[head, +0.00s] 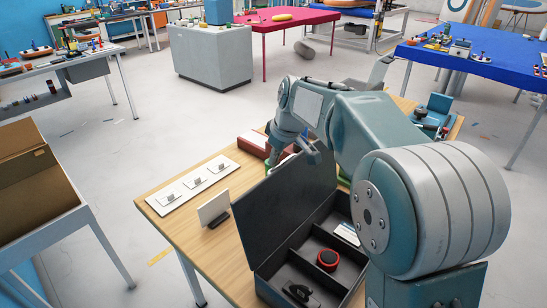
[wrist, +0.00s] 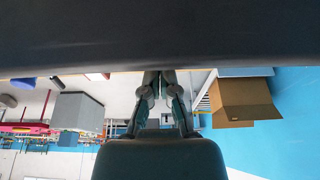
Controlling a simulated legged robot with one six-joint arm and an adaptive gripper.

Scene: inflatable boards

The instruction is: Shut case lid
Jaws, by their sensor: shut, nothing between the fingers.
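The dark grey case (head: 258,281) stands on the wooden table with its lid (head: 285,205) raised and open, tilted up along the left side. Its divided inside shows a red and black round item (head: 327,260), a black item (head: 300,293) and a white card (head: 347,233). My gripper (head: 272,163) is at the far upper edge of the lid, its tips partly hidden behind it. In the wrist view my gripper (wrist: 161,80) is shut and empty, pointing at a dark surface across the top, likely the lid. Whether they touch is unclear.
On the wooden table (head: 170,220) are a white panel with several small fittings (head: 194,184), an upright white card (head: 214,207) and a dark red box (head: 255,142). A cardboard box (head: 35,185) stands at the left.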

